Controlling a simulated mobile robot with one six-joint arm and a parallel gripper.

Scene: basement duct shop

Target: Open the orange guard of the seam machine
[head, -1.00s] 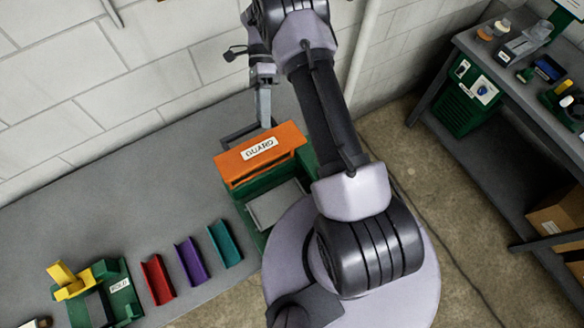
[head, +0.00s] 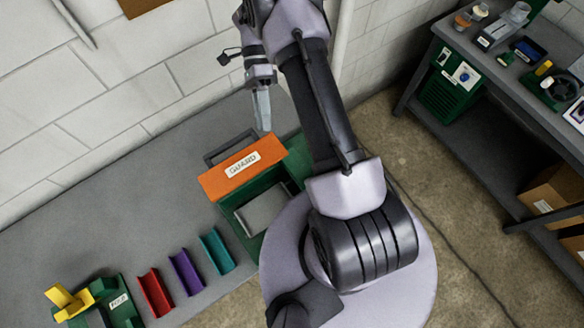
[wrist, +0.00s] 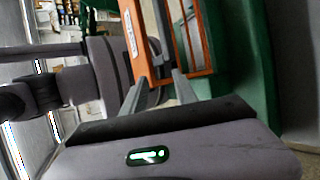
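The orange guard (head: 243,165), labelled GUARD, is on the green seam machine (head: 272,180) at the wall end of the bench. A grey bar handle (head: 229,146) shows behind it. A grey plate (head: 262,209) lies uncovered in front. My gripper (head: 265,128) is just behind and right of the guard, apart from the handle in this view. In the wrist view my gripper's two fingers (wrist: 160,88) are spread with nothing clearly between them; the orange guard frame (wrist: 196,38) is just beyond the tips. I cannot tell whether they touch it.
Teal (head: 216,249), purple (head: 187,270) and red (head: 155,292) channels lie on the grey bench (head: 85,245). A green fixture with a yellow clamp (head: 68,300) is at lower left. The block wall (head: 120,70) is close behind the gripper. A cluttered workbench stands at right.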

